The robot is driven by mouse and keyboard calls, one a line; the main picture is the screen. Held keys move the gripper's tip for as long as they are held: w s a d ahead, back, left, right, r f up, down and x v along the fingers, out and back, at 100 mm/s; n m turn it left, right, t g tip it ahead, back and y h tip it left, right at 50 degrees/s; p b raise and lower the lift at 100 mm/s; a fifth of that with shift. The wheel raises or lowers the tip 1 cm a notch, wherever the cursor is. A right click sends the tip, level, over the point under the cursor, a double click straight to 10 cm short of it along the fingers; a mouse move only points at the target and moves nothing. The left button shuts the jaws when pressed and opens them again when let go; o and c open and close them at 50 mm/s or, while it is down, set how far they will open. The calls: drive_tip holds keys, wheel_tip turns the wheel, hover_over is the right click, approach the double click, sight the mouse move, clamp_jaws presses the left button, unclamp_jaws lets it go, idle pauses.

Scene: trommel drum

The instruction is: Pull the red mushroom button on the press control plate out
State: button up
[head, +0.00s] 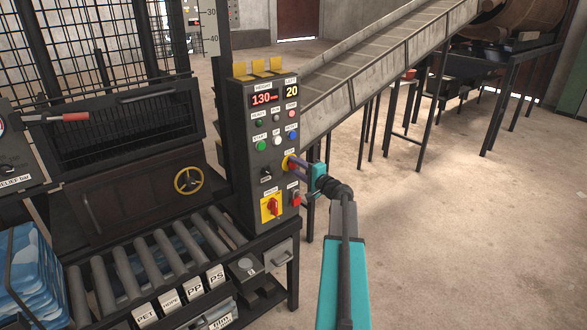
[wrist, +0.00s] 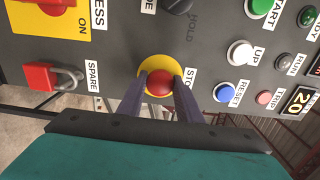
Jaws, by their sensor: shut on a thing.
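The red mushroom button (wrist: 159,84) sits on a yellow disc on the dark press control plate (wrist: 215,85), beside a label partly hidden that begins "STO". In the head view the plate (head: 262,180) stands upright, and the yellow disc (head: 285,162) shows at its right side behind my fingers. My gripper (wrist: 160,80) has its two purple fingers on either side of the red button, shut on it. In the head view my gripper (head: 293,165) reaches the plate from the right. How far the button stands out is hard to tell.
Close by are a blue reset button (wrist: 228,92), a white up button (wrist: 241,52), a dark hold knob (wrist: 177,4) and a red padlock (wrist: 53,77). A yellow-and-red rotary switch (head: 271,207) is below. A roller table (head: 150,258) stands left; open floor lies right.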

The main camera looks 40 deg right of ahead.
drive_tip(key=shift+s+f+b, duration=0.15)
drive_tip(key=shift+s+b, duration=0.5)
drive_tip(key=shift+s, duration=0.2)
idle(0.8)
drive_tip(key=o, duration=2.2)
drive_tip(key=s+b, duration=0.1)
drive_tip(key=s, duration=0.1)
drive_tip(key=s+b, duration=0.1)
drive_tip(key=s, duration=0.2)
drive_tip(key=s+b, duration=0.1)
drive_tip(key=s, duration=0.2)
drive_tip(key=shift+a, duration=0.35)
